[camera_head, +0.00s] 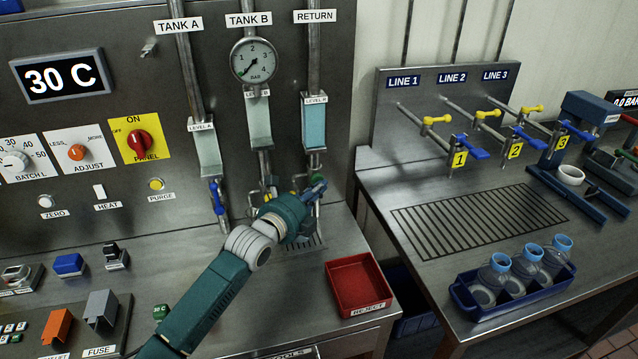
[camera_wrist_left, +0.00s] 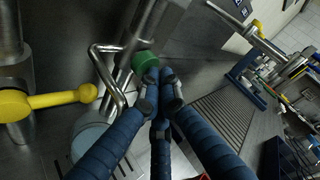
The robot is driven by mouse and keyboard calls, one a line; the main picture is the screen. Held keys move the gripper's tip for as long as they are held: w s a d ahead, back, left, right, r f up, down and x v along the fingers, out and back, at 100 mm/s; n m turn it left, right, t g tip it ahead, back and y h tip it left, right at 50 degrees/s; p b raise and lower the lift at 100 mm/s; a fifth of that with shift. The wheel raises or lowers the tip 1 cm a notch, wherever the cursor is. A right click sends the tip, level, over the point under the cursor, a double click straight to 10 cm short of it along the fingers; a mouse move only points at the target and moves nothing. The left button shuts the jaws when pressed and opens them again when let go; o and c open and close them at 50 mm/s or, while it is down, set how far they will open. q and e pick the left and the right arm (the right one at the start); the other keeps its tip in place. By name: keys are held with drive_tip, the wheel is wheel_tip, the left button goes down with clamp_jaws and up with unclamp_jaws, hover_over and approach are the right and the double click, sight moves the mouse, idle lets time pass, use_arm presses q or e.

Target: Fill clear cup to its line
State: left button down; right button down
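My left gripper (camera_head: 308,203) is at the valve under the RETURN line, seen from behind in the head view. In the left wrist view, its blue fingers (camera_wrist_left: 160,95) converge close together just below a green knob (camera_wrist_left: 147,62). Whether they grip the knob, a blue lever or nothing is not clear. A pale bluish round shape (camera_wrist_left: 90,137), possibly the clear cup, is partly hidden behind a finger in the left wrist view. I cannot make out the cup or its line in the head view. My right gripper is not in view.
A red REJECT tray (camera_head: 357,290) stands right of my arm. On the right table, a blue rack (camera_head: 500,303) holds several clear bottles. The gauge (camera_head: 253,60) and RETURN sight glass (camera_head: 315,125) are above. A yellow lever (camera_wrist_left: 50,101) is left in the wrist view.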

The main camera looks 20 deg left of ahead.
use_arm(q)
drive_tip(key=shift+s+d+p, duration=0.45)
drive_tip(key=shift+s+p, duration=0.1)
drive_tip(key=shift+s, duration=0.25)
drive_tip(key=shift+f, duration=0.1)
drive_tip(key=s+d+p, duration=0.1)
drive_tip(key=s, duration=0.1)
drive_tip(key=s+d+p, duration=0.1)
drive_tip(key=s+d, duration=0.1)
drive_tip(key=shift+p, duration=0.35)
drive_tip(key=shift+s, duration=0.1)
